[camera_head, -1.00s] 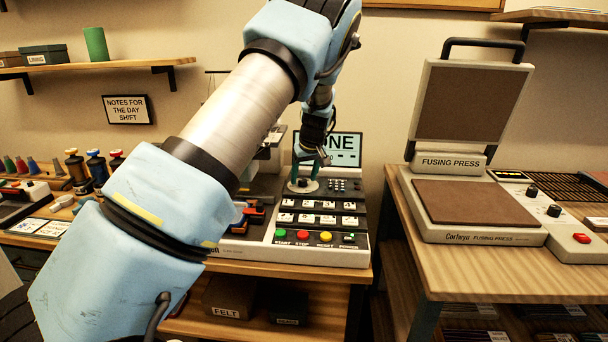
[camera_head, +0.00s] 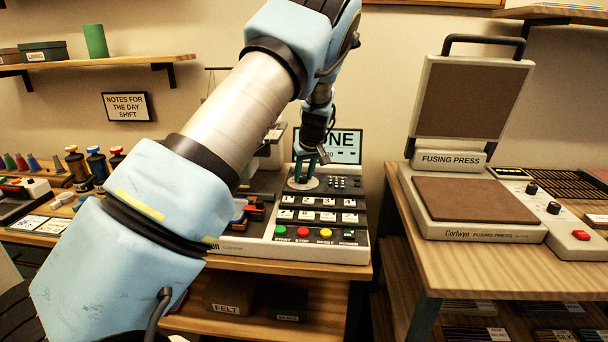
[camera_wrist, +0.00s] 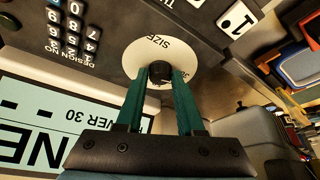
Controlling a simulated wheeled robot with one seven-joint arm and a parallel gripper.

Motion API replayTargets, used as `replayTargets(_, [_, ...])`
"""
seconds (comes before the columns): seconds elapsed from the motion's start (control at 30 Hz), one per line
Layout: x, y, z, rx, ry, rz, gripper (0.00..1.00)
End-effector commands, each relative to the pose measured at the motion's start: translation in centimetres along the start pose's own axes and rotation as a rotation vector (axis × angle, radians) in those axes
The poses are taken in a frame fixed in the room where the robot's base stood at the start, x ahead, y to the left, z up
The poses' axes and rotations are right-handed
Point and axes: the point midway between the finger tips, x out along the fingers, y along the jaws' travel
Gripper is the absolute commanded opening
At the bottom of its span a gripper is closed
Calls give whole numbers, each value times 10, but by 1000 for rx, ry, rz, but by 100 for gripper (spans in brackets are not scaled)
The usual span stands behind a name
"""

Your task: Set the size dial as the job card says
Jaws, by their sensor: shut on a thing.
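The size dial has a round white plate (camera_wrist: 136,58) with SIZE printed on it and a small black knob (camera_wrist: 160,80) at its centre. In the head view its plate (camera_head: 290,184) sits on the sloped machine panel, left of the number keypad. My gripper (camera_wrist: 160,72) has its two green fingers on either side of the knob, closed on it. It also shows in the head view (camera_head: 304,180), reaching down to the dial. The fingers hide part of the plate, so the dial's setting cannot be read. No job card is clearly readable.
The machine's screen (camera_head: 348,147) stands behind the dial, partly hidden by my wrist. Picture keys (camera_head: 318,216) and coloured buttons (camera_head: 303,233) lie in front. The fusing press (camera_head: 475,205) stands open at right. A notes sign (camera_head: 126,107) hangs on the wall.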

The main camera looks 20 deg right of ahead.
Motion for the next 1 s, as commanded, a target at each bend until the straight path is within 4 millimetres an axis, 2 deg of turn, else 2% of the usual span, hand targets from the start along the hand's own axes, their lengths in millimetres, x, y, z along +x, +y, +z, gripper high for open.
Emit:
replayTargets(0.47, [2, -1, 1, 58, -1, 26, 0])
replayTargets(1.0, [2, -5, -1, 426, 1, 180, 0])
